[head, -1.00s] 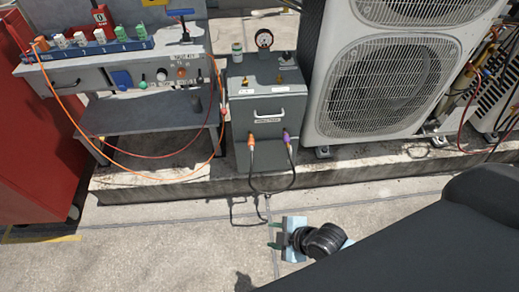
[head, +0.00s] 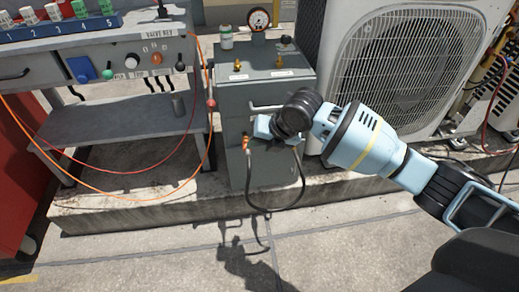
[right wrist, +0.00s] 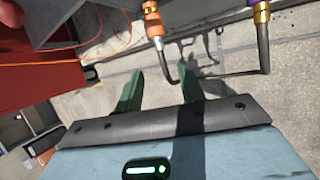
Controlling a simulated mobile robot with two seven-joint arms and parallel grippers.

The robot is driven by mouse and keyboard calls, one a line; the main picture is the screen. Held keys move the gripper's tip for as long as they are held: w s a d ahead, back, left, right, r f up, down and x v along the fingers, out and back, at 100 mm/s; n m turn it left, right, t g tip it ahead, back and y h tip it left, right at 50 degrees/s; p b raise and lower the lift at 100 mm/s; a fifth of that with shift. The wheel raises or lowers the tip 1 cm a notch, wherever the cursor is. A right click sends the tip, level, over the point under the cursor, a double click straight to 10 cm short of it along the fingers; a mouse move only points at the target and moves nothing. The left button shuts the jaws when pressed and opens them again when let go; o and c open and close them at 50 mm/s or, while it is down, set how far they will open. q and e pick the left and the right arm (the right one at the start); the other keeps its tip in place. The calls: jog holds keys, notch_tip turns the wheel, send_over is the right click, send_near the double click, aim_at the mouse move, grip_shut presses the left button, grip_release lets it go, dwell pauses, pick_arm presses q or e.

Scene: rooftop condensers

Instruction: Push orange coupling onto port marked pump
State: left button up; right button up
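An orange coupling (head: 246,143) is at the front face of the grey box (head: 232,112), with a black hose hanging from it. In the right wrist view the orange coupling (right wrist: 154,27) has brass beyond it; I cannot tell whether it is fully seated. A purple coupling (right wrist: 262,12) is to its right there; the arm hides it in the head view. Port markings are too small to read. My right gripper (head: 257,127) is in front of the box near the orange coupling. Its green fingers (right wrist: 160,88) are apart and empty. My left gripper is not in view.
A bench (head: 110,150) with a numbered blue rack (head: 65,31) and thin red and orange hoses stands left. A white condenser (head: 400,75) stands close right of the box. The concrete ledge (head: 130,208) runs below. A gauge (head: 258,19) stands behind the box top.

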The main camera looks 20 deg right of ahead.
aim_at(249, 153)
jog(key=shift+w+d+b+x, duration=0.15)
jog(key=shift+b+x, duration=0.45)
jog(key=shift+x, duration=0.65)
jog(key=shift+w+b+x, duration=0.1)
jog(key=shift+b+x, duration=0.55)
jog(key=shift+x, duration=0.6)
jog(key=shift+w+d+b+x, duration=0.15)
jog(key=shift+b+x, duration=0.45)
jog(key=shift+x, duration=0.7)
jog(key=shift+r, duration=0.15)
grip_shut()
